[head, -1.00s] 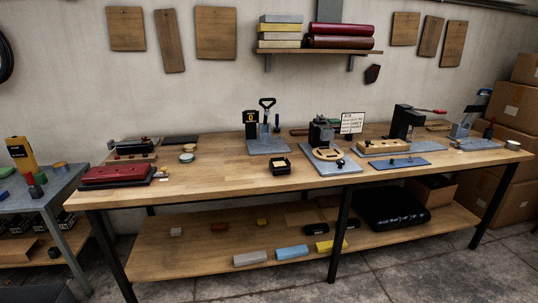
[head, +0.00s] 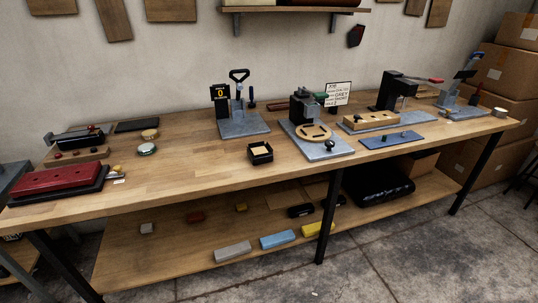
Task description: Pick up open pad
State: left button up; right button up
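A small open black box (head: 260,156) with a cream pad-like top stands near the front middle of the wooden workbench (head: 190,178). A flat dark pad or slab (head: 137,126) lies at the back left of the bench. A red block on a black base (head: 57,180) lies at the front left. I cannot tell for sure which of these is the open pad; the small black box looks most like one. Neither of my grippers is in view, and nothing in view is held.
A press with a round wooden plate (head: 315,132) stands right of the black box. A blue mat (head: 391,139) lies further right. The bench's lower shelf (head: 175,250) holds several coloured blocks. Bare bench lies left of the black box.

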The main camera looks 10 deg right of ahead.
aim_at(260, 152)
jog(key=z, duration=1.9)
jog(key=i, duration=3.15)
jog(key=u, duration=2.9)
